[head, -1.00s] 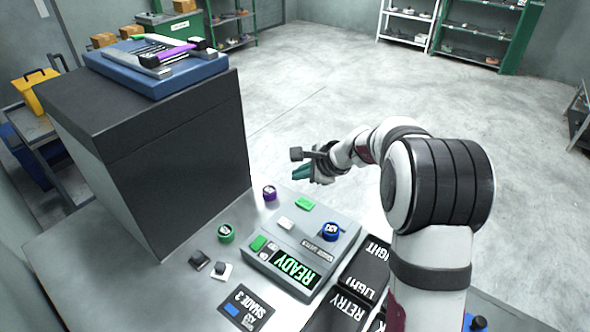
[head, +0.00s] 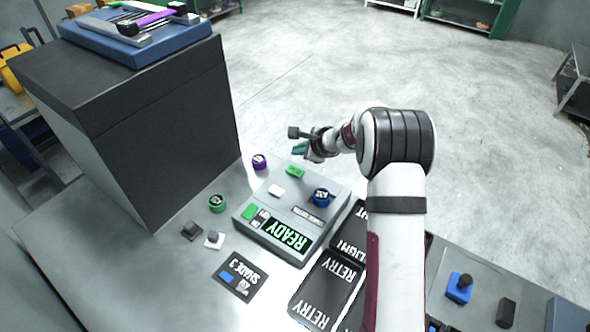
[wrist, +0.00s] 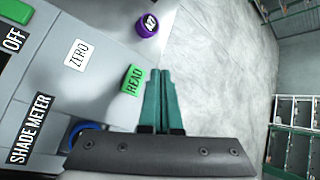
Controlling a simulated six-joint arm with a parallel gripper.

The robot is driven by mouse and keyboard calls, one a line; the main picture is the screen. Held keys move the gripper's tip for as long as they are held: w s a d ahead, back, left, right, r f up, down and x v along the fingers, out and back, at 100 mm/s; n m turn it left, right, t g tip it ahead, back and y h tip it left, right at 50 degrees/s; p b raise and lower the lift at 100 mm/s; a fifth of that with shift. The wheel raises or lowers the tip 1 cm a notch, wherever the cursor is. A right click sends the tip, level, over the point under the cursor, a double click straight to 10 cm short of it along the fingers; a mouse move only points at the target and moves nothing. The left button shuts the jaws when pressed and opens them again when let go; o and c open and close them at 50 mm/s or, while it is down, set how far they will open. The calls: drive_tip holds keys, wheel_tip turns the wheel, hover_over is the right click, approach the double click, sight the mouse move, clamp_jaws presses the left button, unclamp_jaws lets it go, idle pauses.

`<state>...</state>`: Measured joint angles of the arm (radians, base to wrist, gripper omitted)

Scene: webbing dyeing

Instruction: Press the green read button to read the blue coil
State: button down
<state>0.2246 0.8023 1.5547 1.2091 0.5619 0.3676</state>
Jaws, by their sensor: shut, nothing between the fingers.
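The green READ button (head: 295,171) is on the far edge of the grey shade meter (head: 262,238). In the wrist view the READ button (wrist: 133,79) lies just left of the fingertips. The blue coil (head: 320,196) sits on the meter's right part; in the wrist view its blue rim (wrist: 84,131) is partly hidden behind the gripper body. My gripper (head: 299,148) has teal fingers, shut together and empty. It is close to the READ button and appears apart from it. The wrist view shows the closed fingertips (wrist: 159,74). The meter's display (head: 287,236) reads READY.
A white ZERO button (head: 276,190) is beside READ. A purple coil (head: 260,161) and a green coil (head: 217,203) stand on the bench left of the meter. A SHADE 3 card (head: 240,277) and dark RETRY trays (head: 326,290) lie in front. A large dark box (head: 150,130) stands left.

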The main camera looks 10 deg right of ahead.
sight(298, 172)
drive_tip(key=shift+f, duration=2.25)
drive_tip(key=shift+f, duration=0.4)
drive_tip(key=shift+f, duration=0.45)
idle(0.6)
idle(0.4)
drive_tip(key=shift+r, duration=0.9)
drive_tip(key=shift+r, duration=2.5)
